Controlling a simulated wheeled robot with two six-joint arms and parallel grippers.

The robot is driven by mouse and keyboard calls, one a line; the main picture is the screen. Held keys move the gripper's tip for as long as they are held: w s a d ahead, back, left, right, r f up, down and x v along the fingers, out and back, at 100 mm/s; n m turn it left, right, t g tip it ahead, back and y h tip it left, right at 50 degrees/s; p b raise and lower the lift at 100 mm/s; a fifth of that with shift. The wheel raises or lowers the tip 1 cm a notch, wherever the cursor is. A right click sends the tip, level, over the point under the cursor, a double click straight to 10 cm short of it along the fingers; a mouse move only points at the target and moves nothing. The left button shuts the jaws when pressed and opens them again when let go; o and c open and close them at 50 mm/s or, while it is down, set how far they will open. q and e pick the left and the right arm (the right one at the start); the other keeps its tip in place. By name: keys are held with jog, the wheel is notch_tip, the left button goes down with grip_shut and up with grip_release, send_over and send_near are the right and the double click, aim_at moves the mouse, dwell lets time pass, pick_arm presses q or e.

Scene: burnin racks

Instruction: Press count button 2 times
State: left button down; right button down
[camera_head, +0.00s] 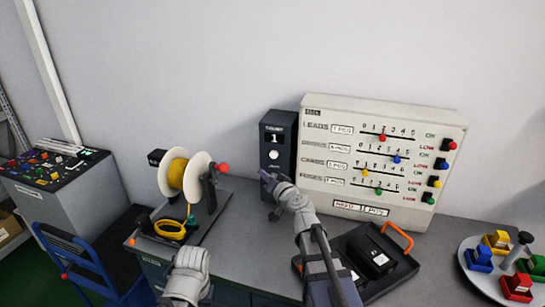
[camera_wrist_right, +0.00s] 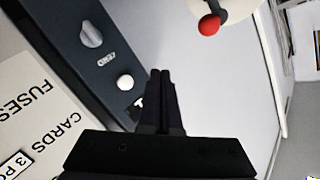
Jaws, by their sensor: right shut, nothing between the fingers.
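A dark counter box (camera_head: 279,140) stands against the wall, left of the white panel. Its small display (camera_head: 274,138) reads 1, and a white round button (camera_head: 274,154) sits below it. In the right wrist view, the white button (camera_wrist_right: 125,82) lies between a grey knob (camera_wrist_right: 91,36) labelled ZERO and a label partly hidden by my fingers. My right gripper (camera_head: 266,177) is shut and empty, in front of the box's lower part. Its fingertips (camera_wrist_right: 160,72) appear beside the button; contact cannot be told. My left gripper is out of view; only a left arm link shows.
The white panel (camera_head: 380,112) with coloured sliders stands right of the box. A spool of yellow wire (camera_head: 176,173) with a red knob stands to the left.

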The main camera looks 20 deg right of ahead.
aim_at(270, 155)
jog(key=shift+w+d, duration=0.8)
jog(key=shift+w, duration=0.4)
jog(key=shift+w+d, duration=0.85)
jog(key=shift+w, duration=0.4)
jog(key=shift+w+d, duration=0.8)
jog(key=shift+w, duration=0.4)
jog(key=shift+w+d, duration=0.1)
jog(key=shift+w+d, duration=0.15)
jog(key=shift+w, duration=0.1)
jog(key=shift+w+d, duration=0.25)
jog(key=shift+w, duration=0.15)
dwell(0.5)
jog(key=shift+s+a, duration=0.5)
jog(key=shift+s, duration=0.25)
